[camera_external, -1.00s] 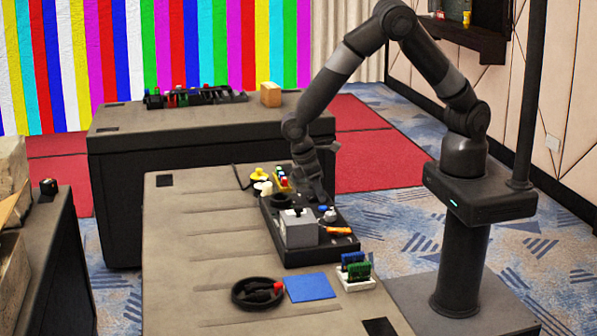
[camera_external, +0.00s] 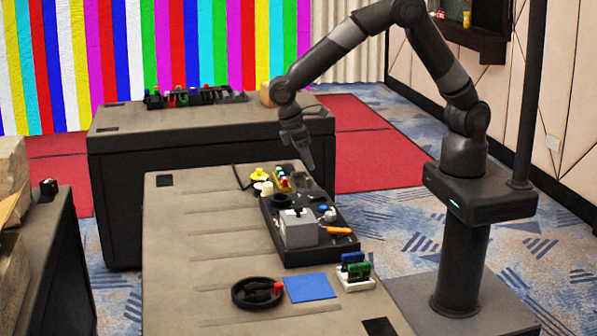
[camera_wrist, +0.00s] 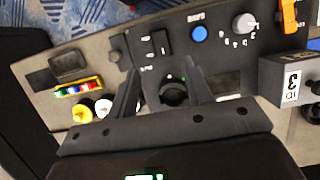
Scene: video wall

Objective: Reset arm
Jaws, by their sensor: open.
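My gripper (camera_external: 304,158) hangs above the far end of the black tray-like panel (camera_external: 345,246) on the near table, clear of everything on it. In the wrist view my gripper (camera_wrist: 168,78) has its two fingers spread apart with nothing between them.
The grey box (camera_external: 299,230) stands on the panel. A black round dish (camera_external: 257,292), a blue square (camera_external: 309,287) and a white holder with circuit boards (camera_external: 356,278) lie nearer on the table (camera_external: 180,260). The far table (camera_external: 210,130) stands behind.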

